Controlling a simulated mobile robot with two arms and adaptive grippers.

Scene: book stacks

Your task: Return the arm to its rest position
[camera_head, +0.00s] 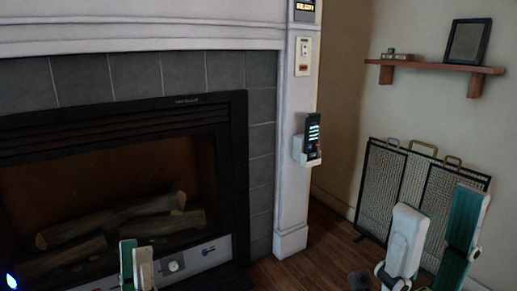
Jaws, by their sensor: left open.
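My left gripper (136,248) shows at the bottom, left of centre, in front of the fireplace's lower panel. Its one teal and one white finger point up, with nothing seen between them. My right gripper (440,200) stands larger at the lower right, in front of the fire screen. Its two white-and-teal fingers point up and stand well apart, with nothing held between them. Most of both arms is below the picture edge, so their full pose is hidden.
A fireplace (115,190) with logs and a dark frame fills the left. A white pillar (292,190) bears a dark handset (312,135). A fire screen (385,185) leans at the right wall below a wooden shelf (440,66). Wooden floor (325,250) shows between.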

